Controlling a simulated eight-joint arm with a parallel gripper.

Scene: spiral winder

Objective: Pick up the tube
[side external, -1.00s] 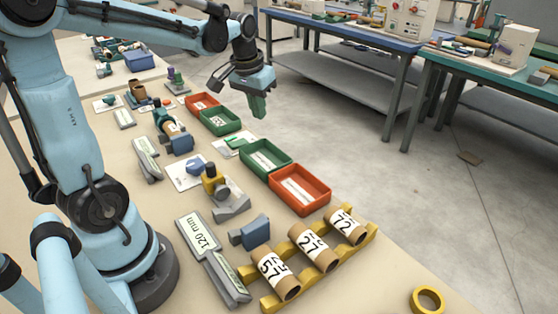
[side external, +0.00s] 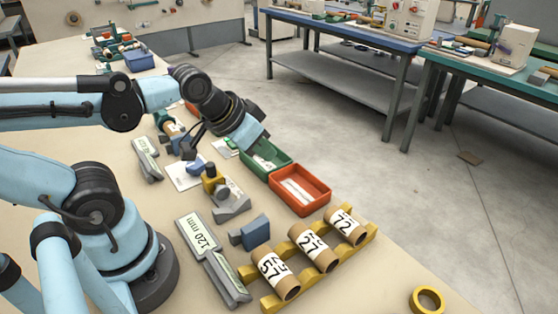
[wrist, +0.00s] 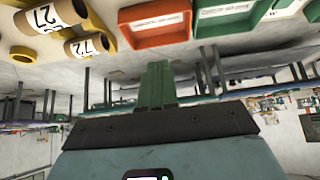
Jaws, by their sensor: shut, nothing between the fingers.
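Three brown cardboard tubes with white labels lie on a yellow rack (side external: 272,300) at the table's near right. They are the tube marked 57 (side external: 275,272), the tube marked 27 (side external: 313,247) and the tube marked 72 (side external: 345,227). In the wrist view the 72 tube (wrist: 90,45) and the 27 tube (wrist: 48,16) show at upper left. My gripper (wrist: 157,68) has its green fingers together and empty. In the side view it is above the green tray area, behind and left of the rack, apart from the tubes. The fingers are hard to make out there.
A green tray (side external: 284,156) and a red tray (side external: 325,206) stand along the table's right edge. A grey 120 mm sign (side external: 198,232), a blue block (side external: 255,231) and a yellow-grey fixture (side external: 224,200) stand left of the rack. A yellow ring (side external: 427,299) lies at front right.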

